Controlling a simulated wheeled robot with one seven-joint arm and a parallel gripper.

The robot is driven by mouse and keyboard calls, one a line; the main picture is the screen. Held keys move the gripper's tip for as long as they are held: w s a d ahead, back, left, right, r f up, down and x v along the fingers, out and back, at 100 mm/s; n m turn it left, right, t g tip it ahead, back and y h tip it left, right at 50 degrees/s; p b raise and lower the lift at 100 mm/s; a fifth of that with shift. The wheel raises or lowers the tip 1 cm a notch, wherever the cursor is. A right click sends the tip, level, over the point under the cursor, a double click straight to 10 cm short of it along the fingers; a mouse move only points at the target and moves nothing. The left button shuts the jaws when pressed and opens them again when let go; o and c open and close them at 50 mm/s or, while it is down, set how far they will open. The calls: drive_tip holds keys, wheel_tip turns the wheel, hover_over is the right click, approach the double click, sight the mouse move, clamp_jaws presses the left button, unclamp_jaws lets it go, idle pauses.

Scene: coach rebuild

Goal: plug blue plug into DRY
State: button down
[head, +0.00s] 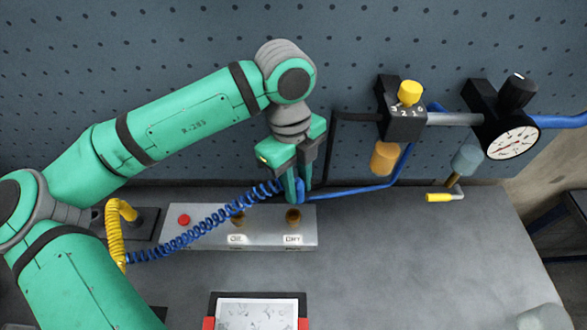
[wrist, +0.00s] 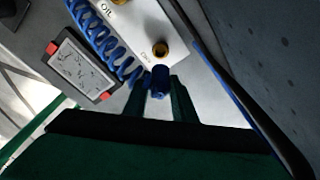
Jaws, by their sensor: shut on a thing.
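My gripper (head: 297,188) is shut on the blue plug (head: 300,190), just behind and above the DRY socket. In the wrist view the blue plug (wrist: 160,79) shows between the green fingertips (wrist: 160,92). The brass DRY socket (head: 293,216) is empty on the grey block's right part, above its DRY label (head: 293,239). It also shows in the wrist view (wrist: 160,48), apart from the plug. The plug's front end and exact height are hard to tell. A coiled blue hose (head: 215,223) runs left from the plug.
The brass OIL socket (head: 238,219) and a red button (head: 184,220) sit on the grey block (head: 270,242). A yellow hose (head: 119,228) stands left. A framed panel (head: 257,314) lies in front. A regulator (head: 404,118) and gauge (head: 512,142) hang right. The right bench is mostly clear.

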drive_tip(key=shift+w+a+f, duration=0.2)
drive_tip(key=shift+w+a, duration=0.05)
drive_tip(key=shift+a, duration=0.2)
drive_tip(key=shift+f, duration=2.4)
drive_tip(key=shift+f, duration=1.55)
drive_tip(key=c, duration=1.4)
unclamp_jaws()
drive_tip(key=shift+r, duration=0.1)
drive_tip(key=r, duration=0.7)
drive_tip(key=w+a+r, duration=0.1)
drive_tip(key=r, duration=0.2)
drive_tip(key=shift+r, duration=0.25)
